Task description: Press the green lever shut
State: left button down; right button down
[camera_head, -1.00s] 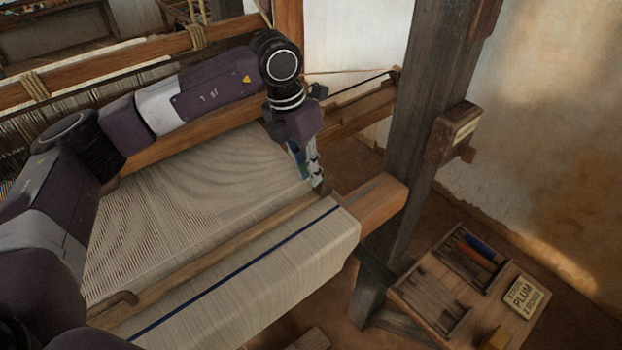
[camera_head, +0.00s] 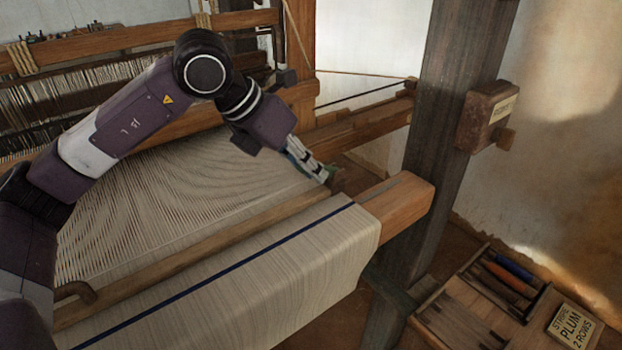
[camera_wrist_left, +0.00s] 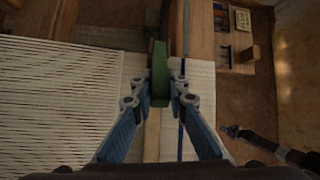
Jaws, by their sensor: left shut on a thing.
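The green lever (camera_wrist_left: 159,75) stands upright in the middle of the left wrist view, between my fingertips. My left gripper (camera_wrist_left: 160,90) is shut on it, with one blue-grey finger on each side. In the head view my left gripper (camera_head: 322,174) is at the right end of the wooden bar along the cloth, its fingers slanting down to the right. There the lever is mostly hidden by the fingers. I do not see my right gripper in the head view.
The cloth (camera_head: 240,270) with a blue stripe wraps over the front beam (camera_head: 405,205). A thick dark post (camera_head: 450,110) stands to the right, with a small box (camera_head: 487,117) on it. A tray of tools (camera_head: 480,310) and a "PLUM" card (camera_head: 574,326) lie lower right.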

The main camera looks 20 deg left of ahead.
dwell(0.4)
pick_arm(q)
jog(key=c, duration=1.9)
grip_release()
jog(key=v, duration=1.2)
jog(key=shift+f, duration=0.1)
